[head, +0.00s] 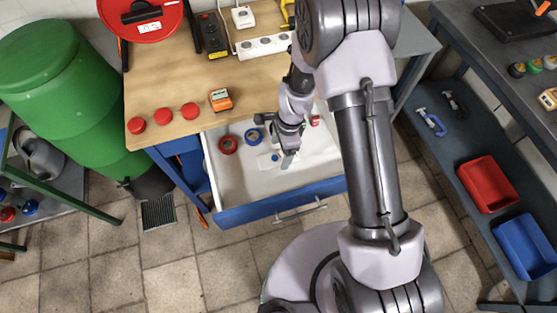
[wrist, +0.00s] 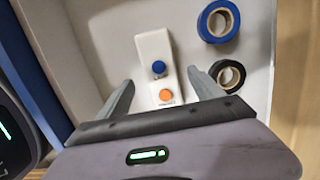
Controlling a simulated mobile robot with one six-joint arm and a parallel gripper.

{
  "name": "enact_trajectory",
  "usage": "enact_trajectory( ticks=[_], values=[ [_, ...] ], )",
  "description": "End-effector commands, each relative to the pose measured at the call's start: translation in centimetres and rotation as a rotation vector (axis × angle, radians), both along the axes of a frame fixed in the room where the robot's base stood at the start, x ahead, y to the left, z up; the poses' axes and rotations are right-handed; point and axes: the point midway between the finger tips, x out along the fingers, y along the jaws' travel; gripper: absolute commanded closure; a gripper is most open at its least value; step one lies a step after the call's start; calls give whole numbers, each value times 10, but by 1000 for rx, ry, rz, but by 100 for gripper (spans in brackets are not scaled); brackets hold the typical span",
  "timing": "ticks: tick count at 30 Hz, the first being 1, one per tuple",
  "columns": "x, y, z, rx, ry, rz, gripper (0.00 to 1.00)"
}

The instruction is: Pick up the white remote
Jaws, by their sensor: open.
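The white remote (wrist: 156,62) lies in the open drawer (head: 235,185), with a blue button and an orange button on its face. In the head view the remote (head: 266,161) is pale against the white drawer floor and partly covered by my gripper (head: 287,160). In the wrist view my gripper (wrist: 161,88) is open, with one finger on each side of the remote's near end. The fingers look apart from the remote. I cannot tell how far above the drawer floor the fingertips are.
The drawer's blue front (head: 270,206) and the workbench (head: 170,85) border the space.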

Motion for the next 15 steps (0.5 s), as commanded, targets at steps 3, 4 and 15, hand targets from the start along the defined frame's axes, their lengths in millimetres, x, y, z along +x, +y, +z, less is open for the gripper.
enact_trajectory(
  ticks=[3,4,15],
  values=[
    [-1,4,-29,-1,1,0,24],
    [-1,5,-31,-1,1,-1,24],
    [-1,5,-29,-1,0,0,59]
  ],
)
